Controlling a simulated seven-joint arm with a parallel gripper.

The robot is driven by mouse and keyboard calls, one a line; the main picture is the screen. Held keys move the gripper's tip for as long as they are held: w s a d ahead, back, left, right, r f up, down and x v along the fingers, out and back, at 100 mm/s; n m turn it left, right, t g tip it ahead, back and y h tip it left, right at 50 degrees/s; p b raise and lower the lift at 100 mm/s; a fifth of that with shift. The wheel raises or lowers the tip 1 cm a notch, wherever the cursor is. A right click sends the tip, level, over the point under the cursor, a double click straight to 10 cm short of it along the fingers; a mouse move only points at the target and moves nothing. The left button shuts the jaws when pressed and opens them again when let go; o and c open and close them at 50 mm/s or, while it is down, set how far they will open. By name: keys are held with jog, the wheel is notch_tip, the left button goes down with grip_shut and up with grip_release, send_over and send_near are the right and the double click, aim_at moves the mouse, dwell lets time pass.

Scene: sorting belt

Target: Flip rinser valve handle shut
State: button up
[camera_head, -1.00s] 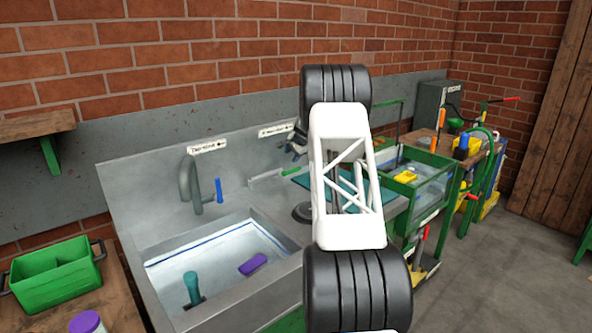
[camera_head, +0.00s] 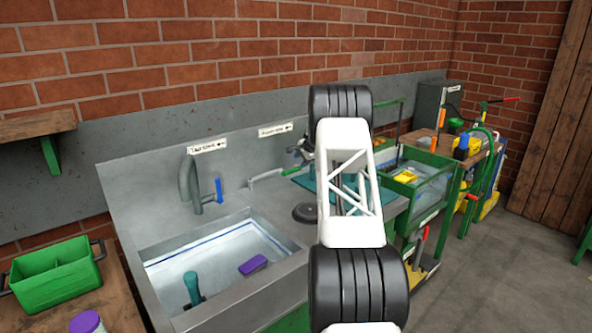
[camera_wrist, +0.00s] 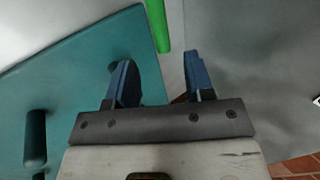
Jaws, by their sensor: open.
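The rinser valve handle (camera_head: 291,171) is a short green bar on the end of a grey pipe at the back of the steel counter. In the wrist view the green handle (camera_wrist: 158,22) shows at the top, ahead of the fingertips, roughly in line with the gap between them. My gripper (camera_wrist: 160,78) has two blue fingers held apart, with nothing between them. In the head view my gripper (camera_head: 304,148) is partly hidden behind my white arm link, just right of and above the green handle. I see no contact between them.
A tap with a blue handle (camera_head: 219,190) stands left of the rinser, behind the sink (camera_head: 170,265). A round black disc (camera_head: 305,212) sits on the counter. The steel wall is close behind.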

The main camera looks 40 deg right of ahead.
aim_at(295, 169)
jog(key=shift+x, duration=3.65)
grip_shut()
